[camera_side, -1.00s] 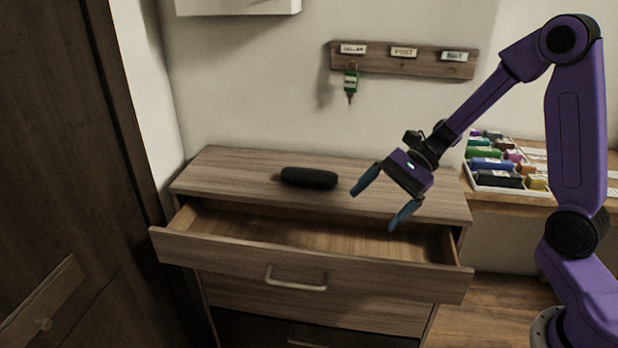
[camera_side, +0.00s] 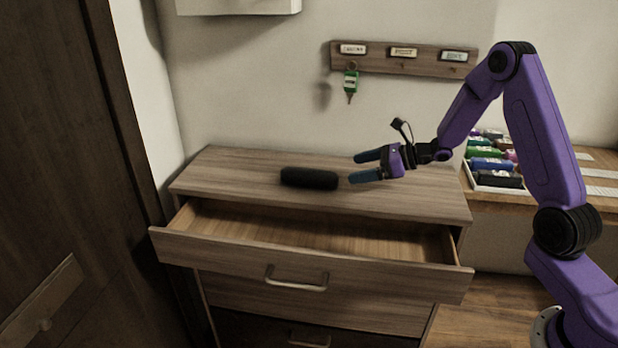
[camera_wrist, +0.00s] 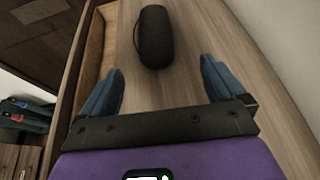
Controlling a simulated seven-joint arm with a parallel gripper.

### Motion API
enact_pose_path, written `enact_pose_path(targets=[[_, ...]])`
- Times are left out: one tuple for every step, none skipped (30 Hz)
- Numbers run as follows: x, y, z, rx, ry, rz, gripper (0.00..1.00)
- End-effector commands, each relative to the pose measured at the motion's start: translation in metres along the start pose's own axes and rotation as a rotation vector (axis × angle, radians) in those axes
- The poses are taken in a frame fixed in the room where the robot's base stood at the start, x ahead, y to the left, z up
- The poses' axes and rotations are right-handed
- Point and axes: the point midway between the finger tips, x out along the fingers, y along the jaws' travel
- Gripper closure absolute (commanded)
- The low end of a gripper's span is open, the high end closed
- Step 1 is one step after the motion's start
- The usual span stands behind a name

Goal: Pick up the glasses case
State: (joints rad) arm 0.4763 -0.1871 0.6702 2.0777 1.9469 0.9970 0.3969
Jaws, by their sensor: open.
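The glasses case (camera_side: 309,178) is a dark, rounded, elongated case lying on top of the wooden dresser (camera_side: 225,172). My gripper (camera_side: 366,167) is just to the right of the case's right end, low over the dresser top, with its blue fingers pointing left toward it. The fingers are apart and empty. In the wrist view the case (camera_wrist: 155,38) lies ahead of my gripper (camera_wrist: 160,85), roughly in line with the gap between the fingers and beyond their tips. I cannot tell the exact height of the fingers above the dresser top.
The top drawer (camera_side: 300,228) is pulled open below the case and looks empty in the part I see. A key rack (camera_side: 403,59) with a green-tagged key (camera_side: 350,82) hangs on the wall. A tray (camera_side: 500,189) of coloured items stands at the right.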

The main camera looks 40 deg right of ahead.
Motion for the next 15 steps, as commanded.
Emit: enact_pose_path(targets=[[0.011,0.001,-0.001,0.0,0.001,0.004,0.04],[0.017,0.002,0.0,-0.001,0.0,0.004,0.04],[0.024,0.002,0.0,-0.002,0.0,0.005,0.04],[0.029,0.001,0.0,-0.001,0.0,0.004,0.04],[0.034,0.001,0.0,-0.001,0.0,0.003,0.04],[0.04,0.002,0.0,-0.001,0.001,0.004,0.04],[0.044,0.001,0.0,-0.001,0.0,0.003,0.04],[0.047,0.001,0.0,-0.001,0.0,0.002,0.04],[0.051,0.001,0.0,-0.001,-0.001,0.002,0.04],[0.053,0.001,0.0,-0.001,-0.001,0.002,0.04],[0.055,0.001,0.0,-0.001,0.0,0.002,0.04],[0.057,0.001,0.0,-0.001,0.0,0.002,0.04],[0.058,0.001,0.0,-0.001,0.0,0.002,0.04],[0.059,0.002,0.0,-0.001,0.0,0.002,0.04],[0.062,0.002,0.0,-0.001,0.0,0.002,0.04]])
